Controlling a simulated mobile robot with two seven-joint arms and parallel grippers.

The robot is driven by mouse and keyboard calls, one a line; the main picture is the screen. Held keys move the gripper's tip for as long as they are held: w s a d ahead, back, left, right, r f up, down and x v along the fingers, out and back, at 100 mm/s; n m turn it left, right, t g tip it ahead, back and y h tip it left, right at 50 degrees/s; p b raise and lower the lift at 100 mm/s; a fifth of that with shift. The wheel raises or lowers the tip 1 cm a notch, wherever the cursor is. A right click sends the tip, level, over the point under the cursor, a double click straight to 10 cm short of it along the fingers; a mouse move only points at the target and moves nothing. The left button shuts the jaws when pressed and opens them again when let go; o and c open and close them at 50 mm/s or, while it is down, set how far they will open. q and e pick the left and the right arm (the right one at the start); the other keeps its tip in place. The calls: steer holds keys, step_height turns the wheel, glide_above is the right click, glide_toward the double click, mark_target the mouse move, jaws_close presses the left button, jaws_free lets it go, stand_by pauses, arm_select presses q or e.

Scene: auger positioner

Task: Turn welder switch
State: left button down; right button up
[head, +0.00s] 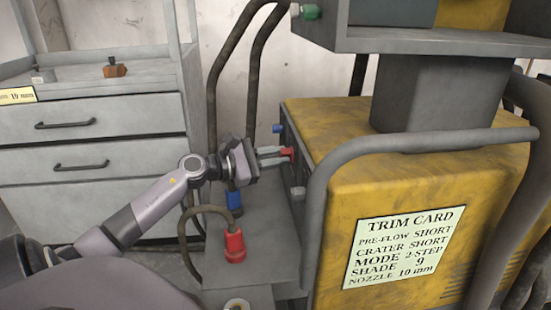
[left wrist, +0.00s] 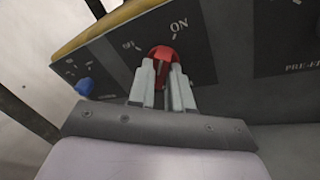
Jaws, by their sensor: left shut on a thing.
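The welder switch is a red knob (left wrist: 163,54) on a dark panel (left wrist: 120,62) with an "ON" mark to its upper right and another mark, hard to read, to its left. In the head view the red knob (head: 288,153) sticks out from the left face of the yellow welder (head: 400,180). My left gripper (head: 275,156) reaches it from the left and is shut on it. In the left wrist view the two fingers of my left gripper (left wrist: 163,80) lie on either side of the knob. My right gripper is not in view.
A blue knob (left wrist: 84,86) sits left of the switch on the panel. Below my left gripper, a grey shelf (head: 255,265) carries a red connector (head: 235,246) with a cable. A grey tube rail (head: 320,200) runs close to the panel. A drawer cabinet (head: 90,130) stands left.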

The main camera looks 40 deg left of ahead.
arm_select(q)
steer(key=shift+m+t, duration=0.3)
steer(key=shift+m, duration=0.4)
steer(key=c, duration=1.1)
jaws_free()
steer(key=shift+o, duration=0.2)
steer(key=shift+s+a, duration=0.1)
steer(key=shift+s, duration=0.05)
steer(key=p+v, duration=0.1)
steer(key=v, duration=0.6)
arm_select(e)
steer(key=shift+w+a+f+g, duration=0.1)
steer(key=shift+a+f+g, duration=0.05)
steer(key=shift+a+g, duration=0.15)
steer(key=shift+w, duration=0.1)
